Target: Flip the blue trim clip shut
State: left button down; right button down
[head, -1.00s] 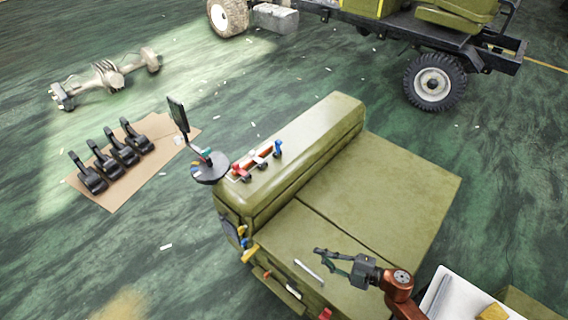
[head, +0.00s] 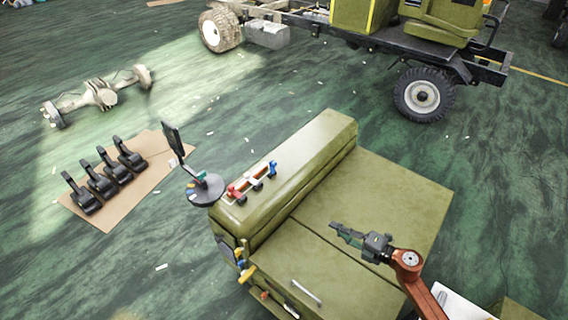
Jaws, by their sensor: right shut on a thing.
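The blue trim clip (head: 272,168) stands at the right end of a small pale strip (head: 254,181) on the raised olive-green ridge. A red clip (head: 235,193) stands at the strip's left end. The blue clip looks upright, but it is too small to tell its exact angle. My right gripper (head: 336,229) is over the flat olive-green top, right of and nearer than the blue clip, and apart from it. Its fingers are together, pointing left. What lies between them is too small to make out. My left gripper is not in view.
A round dark tray (head: 208,193) with an upright screen (head: 172,138) stands left of the ridge (head: 310,150). A silver bar handle (head: 306,292) is on the near olive-green surface. Black pedal-like parts (head: 103,183) stand on cardboard. A truck chassis is behind. The flat top is mostly clear.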

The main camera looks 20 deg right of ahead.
aim_at(272, 163)
jog(key=i, duration=0.85)
jog(key=u, duration=0.05)
